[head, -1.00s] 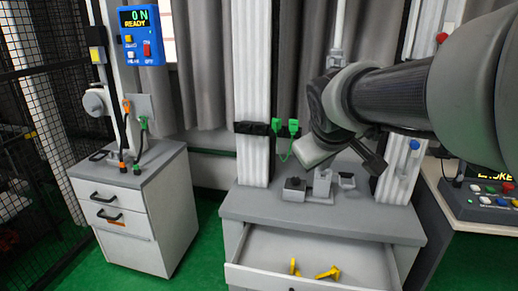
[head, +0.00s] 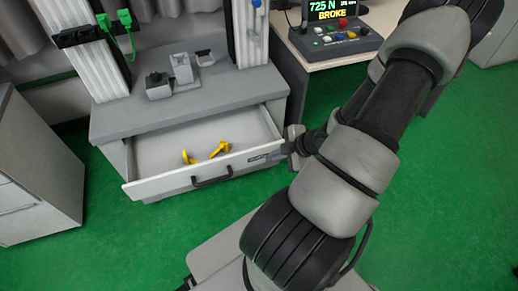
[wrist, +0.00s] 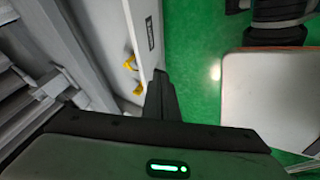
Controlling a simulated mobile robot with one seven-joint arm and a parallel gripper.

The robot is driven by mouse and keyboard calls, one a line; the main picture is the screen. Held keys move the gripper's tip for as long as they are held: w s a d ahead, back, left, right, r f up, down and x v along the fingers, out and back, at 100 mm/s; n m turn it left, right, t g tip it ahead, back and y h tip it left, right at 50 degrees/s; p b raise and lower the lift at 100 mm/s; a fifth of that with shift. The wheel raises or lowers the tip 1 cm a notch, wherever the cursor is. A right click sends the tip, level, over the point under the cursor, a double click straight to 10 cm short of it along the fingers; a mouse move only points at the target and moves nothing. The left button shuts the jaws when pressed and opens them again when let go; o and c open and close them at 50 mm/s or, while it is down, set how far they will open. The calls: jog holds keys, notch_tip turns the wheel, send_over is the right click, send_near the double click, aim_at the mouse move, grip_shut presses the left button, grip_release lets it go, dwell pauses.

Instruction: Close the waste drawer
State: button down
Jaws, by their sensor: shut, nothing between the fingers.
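The waste drawer (head: 155,186) is pulled out of the grey cabinet, with its white front panel and black handle (head: 212,179) facing me. Two yellow pieces (head: 219,149) lie inside it. My gripper (head: 291,150) is at the right end of the drawer front in the head view, partly hidden by my own arm. In the wrist view the dark fingers (wrist: 161,88) are together and empty, close beside the drawer's front panel (wrist: 146,35). I cannot tell whether they touch it.
The cabinet top (head: 125,115) carries a small fixture (head: 182,70) and the tower's columns. A control box reading "BROKE" (head: 335,35) stands on a table at the back right. Another drawer cabinet (head: 30,190) is at the left. Green floor is clear before the drawer.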

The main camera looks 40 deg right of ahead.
jog(key=b, duration=0.5)
send_near(247, 156)
notch_tip(247, 156, down, 4)
jog(key=s+a, duration=0.2)
jog(key=shift+w+d, duration=0.25)
jog(key=shift+w, duration=0.85)
jog(key=shift+w+d, duration=0.2)
jog(key=shift+w, duration=0.85)
jog(key=shift+w+r, duration=0.1)
